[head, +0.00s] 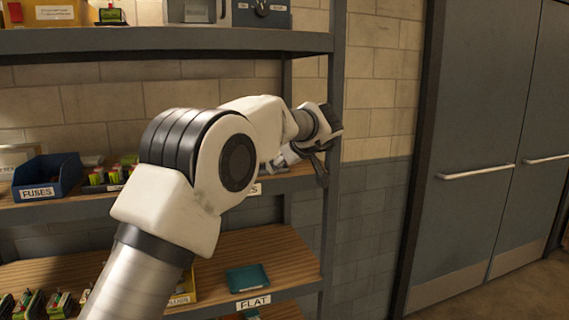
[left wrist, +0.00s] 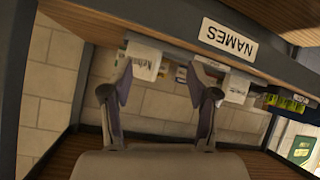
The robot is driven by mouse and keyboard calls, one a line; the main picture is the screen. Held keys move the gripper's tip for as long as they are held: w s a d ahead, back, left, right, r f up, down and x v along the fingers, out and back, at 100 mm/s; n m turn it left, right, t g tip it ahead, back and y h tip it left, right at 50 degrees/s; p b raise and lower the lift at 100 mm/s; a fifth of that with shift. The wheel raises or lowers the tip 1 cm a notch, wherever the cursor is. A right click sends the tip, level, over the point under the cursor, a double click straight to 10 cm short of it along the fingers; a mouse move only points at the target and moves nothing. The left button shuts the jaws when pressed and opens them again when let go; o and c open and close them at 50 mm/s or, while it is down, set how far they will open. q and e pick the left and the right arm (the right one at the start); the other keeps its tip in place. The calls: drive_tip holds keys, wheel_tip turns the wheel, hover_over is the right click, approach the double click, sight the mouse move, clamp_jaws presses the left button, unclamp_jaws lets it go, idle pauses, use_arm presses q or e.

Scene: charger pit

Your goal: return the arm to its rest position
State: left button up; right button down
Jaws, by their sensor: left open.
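My left arm (head: 240,160) reaches up from the bottom left of the head view and bends right across the shelving. My left gripper (head: 318,155) is at its end, in front of the shelf's right upright. In the left wrist view the same gripper (left wrist: 160,78) has its two dark fingers spread apart with nothing held between them. Tiled wall and a white item lie beyond the fingers. My right gripper is not in view.
The steel shelving (head: 170,41) has several levels. A blue FUSES bin (head: 48,176) stands on the middle shelf and a teal item (head: 247,278) lies below. A shelf edge with a NAMES label (left wrist: 228,38) is close to the gripper. Grey double doors (head: 480,120) stand right.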

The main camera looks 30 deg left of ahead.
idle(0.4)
use_arm(q)
drive_tip(key=s+a+f+m+g+y, duration=0.1)
drive_tip(key=s+f+m, duration=0.15)
drive_tip(key=f, duration=0.95)
drive_tip(key=s+a+f+m+g, duration=0.1)
drive_tip(key=s+f+m+g, duration=0.15)
drive_tip(key=f, duration=0.95)
drive_tip(key=s+a+f+m+g+y, duration=0.1)
drive_tip(key=s+f+m, duration=0.15)
drive_tip(key=f, duration=0.85)
drive_tip(key=s+f+m+t, duration=0.1)
drive_tip(key=s+f+m, duration=0.3)
drive_tip(key=s+f, duration=0.7)
drive_tip(key=s+d+f+m+h, duration=0.2)
drive_tip(key=s+d+f+h, duration=0.15)
drive_tip(key=s+f, duration=0.35)
drive_tip(key=s+d+f+m+h, duration=0.25)
drive_tip(key=s+d+f, duration=0.25)
drive_tip(key=s, duration=0.5)
drive_tip(key=s+d+r+n+g+h, duration=0.1)
drive_tip(key=s+d+n+g+h, duration=0.1)
drive_tip(key=s+d+h, duration=0.3)
drive_tip(key=s+d+g, duration=0.1)
drive_tip(key=s+d, duration=0.3)
drive_tip(key=s, duration=0.3)
drive_tip(key=shift+r, duration=0.15)
